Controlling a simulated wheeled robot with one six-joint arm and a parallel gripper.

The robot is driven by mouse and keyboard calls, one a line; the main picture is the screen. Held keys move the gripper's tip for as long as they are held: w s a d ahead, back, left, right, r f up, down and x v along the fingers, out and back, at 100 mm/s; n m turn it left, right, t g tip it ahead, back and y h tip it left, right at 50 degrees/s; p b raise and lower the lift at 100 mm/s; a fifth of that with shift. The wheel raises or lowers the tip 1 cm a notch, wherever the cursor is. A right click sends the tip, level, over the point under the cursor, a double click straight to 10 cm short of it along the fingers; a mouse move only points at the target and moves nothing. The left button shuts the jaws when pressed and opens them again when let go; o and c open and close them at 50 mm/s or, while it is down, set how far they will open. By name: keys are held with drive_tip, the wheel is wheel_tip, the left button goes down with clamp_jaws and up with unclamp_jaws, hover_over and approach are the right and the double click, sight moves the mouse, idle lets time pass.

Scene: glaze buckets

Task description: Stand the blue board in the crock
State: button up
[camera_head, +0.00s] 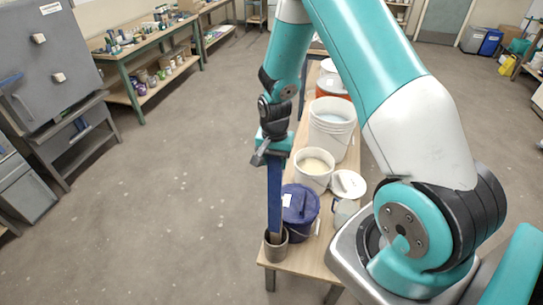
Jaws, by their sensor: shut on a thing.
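The blue board (274,195) is a long narrow strip hanging nearly upright. My gripper (272,158) is shut on its upper end. The board's lower end reaches the mouth of the crock (276,256), a small grey-brown pot at the near left corner of the wooden bench. The lower end appears to be inside the rim, and the crock's near wall hides the tip. I cannot tell whether it touches the bottom.
A dark blue lidded bucket (300,207) stands close to the right of the board. Behind it are a white bucket of cream glaze (312,176), a larger white bucket (332,133) and a white lid (348,184). The floor (170,200) left of the bench (305,262) is clear.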

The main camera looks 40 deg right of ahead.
drive_tip(key=shift+d+f+b, duration=0.15)
drive_tip(key=shift+f+b, duration=0.45)
drive_tip(key=shift+f, duration=0.3)
drive_tip(key=b, duration=0.5)
hover_over(275, 202)
drive_tip(key=shift+f, duration=3.45)
drive_tip(key=shift+w+f+b, duration=0.1)
drive_tip(key=shift+f+b, duration=4.35)
drive_tip(key=shift+f, duration=1.35)
drive_tip(key=o, duration=1.2)
drive_tip(key=shift+c, duration=0.5)
